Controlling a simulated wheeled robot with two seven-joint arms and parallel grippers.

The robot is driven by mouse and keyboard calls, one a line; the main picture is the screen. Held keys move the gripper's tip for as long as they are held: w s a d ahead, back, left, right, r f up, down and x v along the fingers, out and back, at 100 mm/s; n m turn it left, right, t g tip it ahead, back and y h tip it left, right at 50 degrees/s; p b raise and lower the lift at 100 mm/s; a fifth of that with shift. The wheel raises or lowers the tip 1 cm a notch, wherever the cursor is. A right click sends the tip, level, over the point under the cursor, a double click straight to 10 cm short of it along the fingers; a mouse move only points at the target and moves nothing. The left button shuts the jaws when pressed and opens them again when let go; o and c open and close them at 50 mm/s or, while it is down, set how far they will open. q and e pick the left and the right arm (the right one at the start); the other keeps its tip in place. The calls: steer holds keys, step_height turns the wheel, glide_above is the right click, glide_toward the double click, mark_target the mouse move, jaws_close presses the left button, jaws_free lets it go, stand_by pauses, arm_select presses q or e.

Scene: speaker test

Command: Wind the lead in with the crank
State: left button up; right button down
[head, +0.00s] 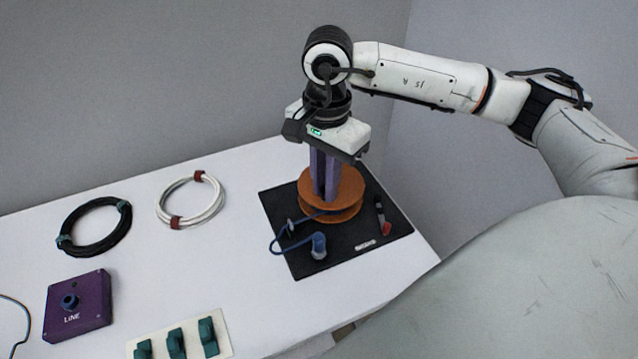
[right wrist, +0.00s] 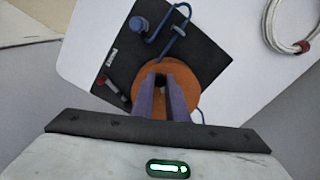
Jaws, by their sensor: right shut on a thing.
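An orange reel (head: 345,205) lies flat on a black board (head: 290,262) on the table's right part; it also shows in the right wrist view (right wrist: 190,90). A blue lead (head: 277,243) runs from the reel in a loop across the board to a blue plug (head: 319,245) near its front. My right gripper (head: 325,194) points down over the reel, its purple fingers shut on a small dark piece (right wrist: 160,80), seemingly the crank's knob. The fingers hide most of the crank. My left gripper is not in view.
A black cable coil (head: 95,227) and a white cable coil (head: 191,200) lie left of the board. A purple box marked LINE (head: 79,307) and a pale strip with teal blocks (head: 176,343) are in front. A red-and-black piece (head: 382,215) sits on the board's right side.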

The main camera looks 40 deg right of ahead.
mark_target(342, 198)
steer(key=n+b, duration=0.1)
steer(key=n, duration=0.1)
steer(key=s+d+n+b, duration=0.1)
steer(key=shift+f+n, duration=0.1)
steer(key=shift+n, duration=0.3)
steer(key=n+b, duration=0.1)
steer(key=d+n+b, duration=0.1)
steer(key=shift+s+n, duration=0.3)
steer(key=shift+n, duration=0.1)
steer(key=shift+s+d+n+b, duration=0.1)
steer(key=shift+d+n+b, duration=0.3)
steer(key=shift+n, duration=0.4)
steer(key=c, duration=1.7)
jaws_free()
steer(key=shift+c, duration=0.2)
step_height(342, 198, up, 11)
steer(key=p, duration=0.2)
steer(key=shift+f, duration=0.2)
